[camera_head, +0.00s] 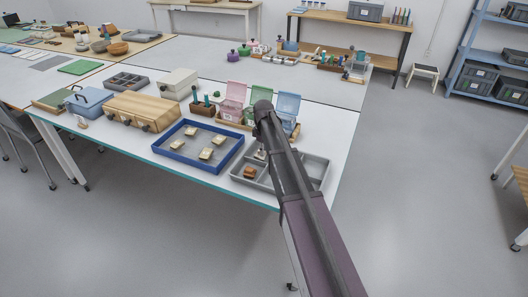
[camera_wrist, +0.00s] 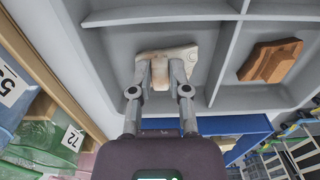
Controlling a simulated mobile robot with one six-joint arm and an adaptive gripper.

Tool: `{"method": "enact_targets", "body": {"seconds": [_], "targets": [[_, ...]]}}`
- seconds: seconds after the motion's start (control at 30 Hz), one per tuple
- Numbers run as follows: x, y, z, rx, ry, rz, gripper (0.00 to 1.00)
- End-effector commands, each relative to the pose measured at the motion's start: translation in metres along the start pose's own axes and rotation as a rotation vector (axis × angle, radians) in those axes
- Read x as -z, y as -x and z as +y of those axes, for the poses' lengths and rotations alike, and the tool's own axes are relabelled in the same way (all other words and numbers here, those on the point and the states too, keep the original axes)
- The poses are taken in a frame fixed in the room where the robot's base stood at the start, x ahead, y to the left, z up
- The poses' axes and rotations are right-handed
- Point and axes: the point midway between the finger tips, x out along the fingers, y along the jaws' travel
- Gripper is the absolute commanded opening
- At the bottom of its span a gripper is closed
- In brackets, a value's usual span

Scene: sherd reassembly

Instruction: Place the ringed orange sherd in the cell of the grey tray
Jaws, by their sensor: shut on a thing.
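My gripper (camera_wrist: 162,82) is shut on a sherd (camera_wrist: 178,52) with a pale, cream-looking surface and a tan part between the fingers. I cannot make out a ring on it. The held sherd is over or in a cell of the grey tray (camera_wrist: 165,14); I cannot tell whether it touches the floor. A brown-orange sherd (camera_wrist: 270,61) lies in the neighbouring cell, across a divider. In the head view, this orange sherd (camera_head: 250,172) lies in the left front cell of the grey tray (camera_head: 313,184), and my arm hides part of the tray.
A blue tray (camera_head: 160,148) with several pale sherds stands just left of the grey tray. Pink, green and blue open-lidded bins (camera_head: 288,104) stand behind it. A wooden case (camera_head: 140,110) is further left. The table's front edge is close to both trays.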

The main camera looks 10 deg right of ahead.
Motion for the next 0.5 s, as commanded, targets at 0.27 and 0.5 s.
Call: {"method": "enact_targets", "body": {"seconds": [0.27, 0.5], "targets": [[0.0002, -0.0023, -0.0001, 0.0, 0.0, 0.0, 0.0], [0.0003, -0.0024, -0.0002, 0.0, 0.0, 0.0, 0.57]]}}
